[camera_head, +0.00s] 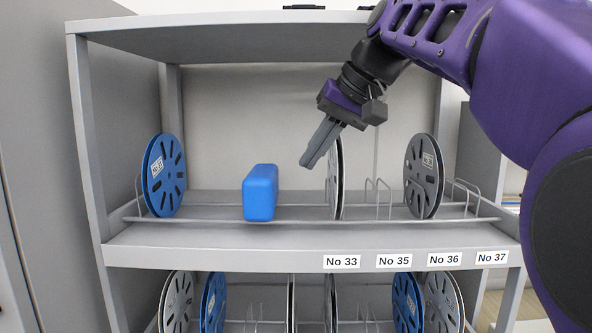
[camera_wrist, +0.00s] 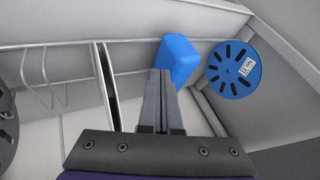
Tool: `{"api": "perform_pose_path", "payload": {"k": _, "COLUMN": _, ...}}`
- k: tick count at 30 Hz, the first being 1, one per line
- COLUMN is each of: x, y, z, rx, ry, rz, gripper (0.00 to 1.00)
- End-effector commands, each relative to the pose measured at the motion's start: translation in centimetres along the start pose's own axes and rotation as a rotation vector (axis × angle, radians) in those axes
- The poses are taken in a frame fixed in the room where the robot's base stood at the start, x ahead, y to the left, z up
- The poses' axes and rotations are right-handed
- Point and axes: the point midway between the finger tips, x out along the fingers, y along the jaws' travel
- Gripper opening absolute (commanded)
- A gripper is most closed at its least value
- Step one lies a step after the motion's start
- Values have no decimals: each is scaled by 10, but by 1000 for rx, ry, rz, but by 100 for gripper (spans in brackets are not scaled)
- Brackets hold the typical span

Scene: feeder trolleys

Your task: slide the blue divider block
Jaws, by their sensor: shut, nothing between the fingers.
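The blue divider block (camera_head: 260,193) stands on the wire rails of the upper shelf, left of the middle. It also shows in the wrist view (camera_wrist: 176,58), just beyond the fingertips and slightly to the right. My gripper (camera_head: 306,164) is shut and empty. In the head view it points down and to the left, to the right of the block and a little higher than its middle. In the wrist view my gripper (camera_wrist: 160,72) overlaps the block's lower left edge. I cannot tell whether they touch, but the head view shows a gap.
A blue reel (camera_head: 164,175) stands left of the block and also shows in the wrist view (camera_wrist: 230,70). A thin edge-on reel (camera_head: 336,190) stands right behind my gripper. A dark grey reel (camera_head: 423,176) stands farther right. The shelf front carries number labels (camera_head: 341,261). More reels fill the lower shelf.

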Motion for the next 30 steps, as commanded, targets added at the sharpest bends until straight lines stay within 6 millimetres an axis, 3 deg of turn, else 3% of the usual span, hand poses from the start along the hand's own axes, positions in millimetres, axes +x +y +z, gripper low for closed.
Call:
{"api": "perform_pose_path", "payload": {"k": 9, "x": 59, "y": 0, "z": 1, "rx": -2, "ry": -2, "rz": -1, "gripper": 0}}
{"api": "perform_pose_path", "payload": {"k": 15, "x": 84, "y": 0, "z": 0, "rx": -3, "ry": 1, "rz": -1, "gripper": 0}}
{"api": "perform_pose_path", "payload": {"k": 30, "x": 92, "y": 0, "z": -1, "rx": -3, "ry": 3, "rz": -1, "gripper": 0}}
